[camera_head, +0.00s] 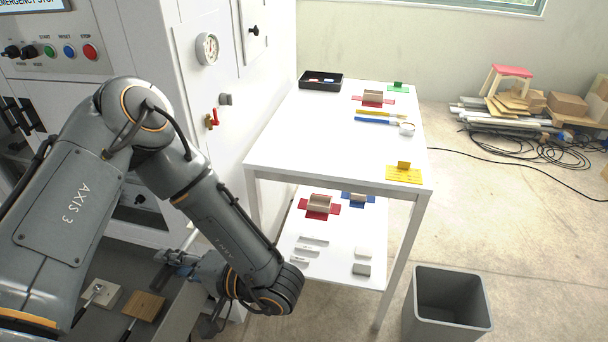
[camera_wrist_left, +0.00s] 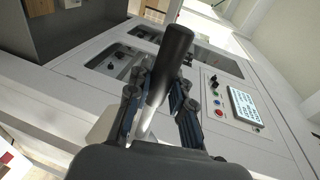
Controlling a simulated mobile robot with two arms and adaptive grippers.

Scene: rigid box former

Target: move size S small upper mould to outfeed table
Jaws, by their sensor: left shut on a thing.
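My left gripper (camera_head: 176,262) is low beside the machine in the head view, partly hidden by its own arm. In the left wrist view, my left gripper (camera_wrist_left: 155,105) is shut on a black handle (camera_wrist_left: 174,58) with a pale metal shaft (camera_wrist_left: 146,122). The handle slants up between the fingers. I cannot tell what the shaft's lower end carries, so the small upper mould is not clearly identified. A white two-level table (camera_head: 270,150) stands to the right of the gripper, with its lower shelf (camera_head: 335,265). My right gripper is not in view.
A wooden block (camera_head: 146,306) and a pale block (camera_head: 102,292) with handles lie at lower left. Red box pieces (camera_head: 373,98), a black tray (camera_head: 321,81) and a yellow piece (camera_head: 404,174) are on the tabletop. A grey bin (camera_head: 448,305) stands at right.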

